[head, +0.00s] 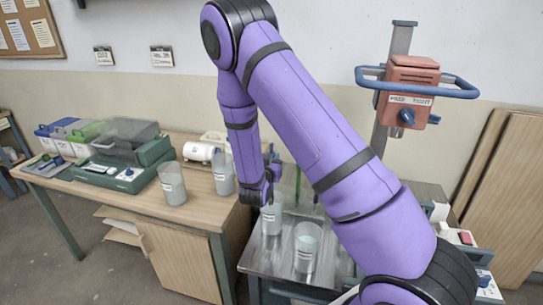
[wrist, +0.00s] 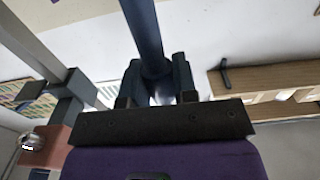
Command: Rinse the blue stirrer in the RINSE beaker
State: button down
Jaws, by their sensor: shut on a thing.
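My gripper (head: 262,192) hangs at the end of the purple arm, close above the back beaker (head: 271,219) on the metal-topped cart. In the wrist view my gripper (wrist: 158,82) is shut on the blue stirrer (wrist: 143,28), a dark blue rod running up out of the picture. The stirrer's far end is out of the wrist view, and I cannot tell in the head view whether it is inside the beaker. A second beaker (head: 307,248) stands nearer the cart's front. The beaker labels are too small to read, so I cannot tell which is RINSE.
Two more beakers, one nearer (head: 172,184) and one behind (head: 222,174), stand on the wooden table's right end. A green device (head: 128,176) and bins sit further left. A red clamp box (head: 408,88) with a blue handle is on a post behind my arm, which hides part of the cart.

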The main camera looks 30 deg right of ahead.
send_over(271, 196)
jog(key=shift+w+d+f, duration=0.15)
jog(key=shift+f, duration=2.35)
jog(key=shift+w+d+f, duration=0.15)
jog(key=shift+f, duration=2.35)
jog(key=shift+r, duration=0.15)
jog(key=shift+r, duration=1.2)
jog(key=shift+f, duration=0.1)
jog(key=shift+f, duration=1.25)
jog(key=shift+r, duration=0.1)
jog(key=shift+r, duration=1.25)
